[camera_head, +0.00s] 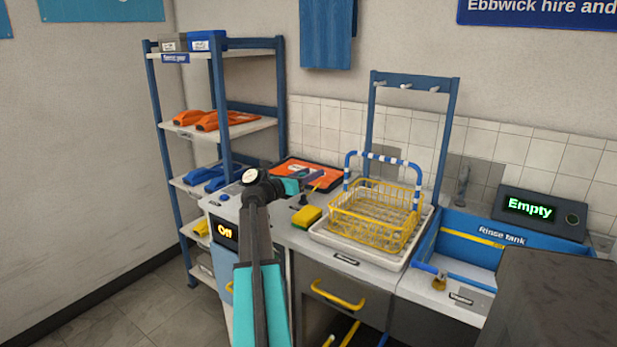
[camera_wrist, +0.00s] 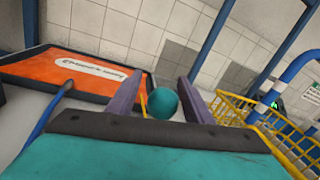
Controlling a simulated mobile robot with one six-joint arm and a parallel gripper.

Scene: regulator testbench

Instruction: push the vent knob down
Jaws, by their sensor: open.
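A round teal ball, which looks like the vent knob (camera_wrist: 163,103), shows in the wrist view between the two fingers. Its stem and base are hidden behind my gripper's teal body. My gripper (camera_wrist: 158,84) is open, with a dark finger on each side of the ball and a gap to it in the picture. I cannot tell whether anything touches it. In the head view my gripper (camera_head: 316,183) is over the counter, in front of the orange panel. I cannot make out the knob there.
An orange panel (camera_head: 300,173) lies at the back of the counter; a yellow sponge (camera_head: 307,217) is nearer. A yellow wire basket (camera_head: 370,222) in a white tray stands to the right, with a blue rinse tank (camera_head: 470,240) beyond. A shelf rack (camera_head: 222,110) stands left.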

